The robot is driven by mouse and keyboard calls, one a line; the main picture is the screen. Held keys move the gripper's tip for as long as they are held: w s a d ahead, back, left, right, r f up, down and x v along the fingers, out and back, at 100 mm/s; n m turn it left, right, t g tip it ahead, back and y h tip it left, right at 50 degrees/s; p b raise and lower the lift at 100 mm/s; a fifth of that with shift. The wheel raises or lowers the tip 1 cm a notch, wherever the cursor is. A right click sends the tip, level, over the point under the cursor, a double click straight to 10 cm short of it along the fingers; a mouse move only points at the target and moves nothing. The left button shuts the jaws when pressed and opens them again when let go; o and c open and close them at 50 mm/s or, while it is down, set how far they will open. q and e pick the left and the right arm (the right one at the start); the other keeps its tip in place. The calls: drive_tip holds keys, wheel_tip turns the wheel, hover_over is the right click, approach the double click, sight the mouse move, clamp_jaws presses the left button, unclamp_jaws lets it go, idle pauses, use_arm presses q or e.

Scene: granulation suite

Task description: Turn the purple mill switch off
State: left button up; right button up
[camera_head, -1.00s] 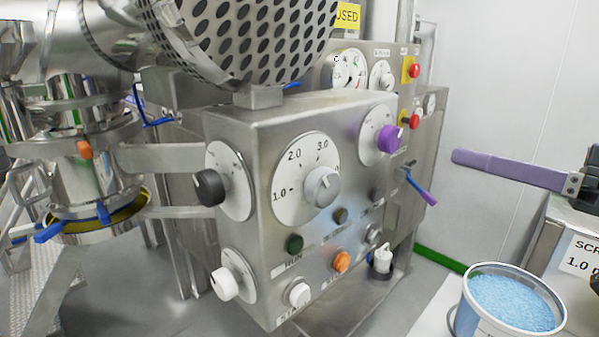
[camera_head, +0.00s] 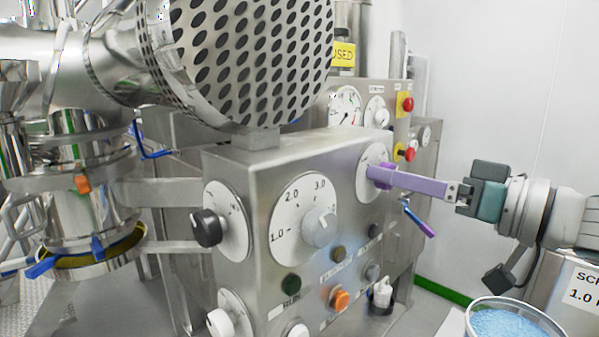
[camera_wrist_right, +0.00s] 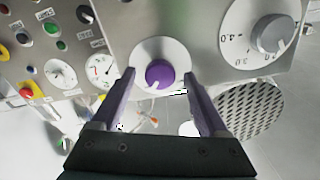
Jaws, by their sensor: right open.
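The purple mill switch is a round knob (camera_wrist_right: 160,73) on a white dial (camera_wrist_right: 177,48), high on the right of the steel control box's front. In the wrist view its white mark points down and slightly left. My right gripper (camera_head: 393,178) reaches in from the right with long purple fingers. In the wrist view the open right gripper (camera_wrist_right: 159,74) has one finger on each side of the knob, with a visible gap on both sides. In the head view the fingers partly hide the knob. My left gripper is not in view.
The steel control box (camera_head: 240,180) also carries a large grey dial knob (camera_head: 319,227), a black knob (camera_head: 209,228) and several push buttons. A blue-purple lever (camera_head: 418,219) hangs just below my right fingers. A tub of blue granules (camera_head: 510,323) stands at the lower right.

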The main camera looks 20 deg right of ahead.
drive_tip(key=shift+w, duration=0.1)
drive_tip(key=shift+c, duration=0.4)
clamp_jaws()
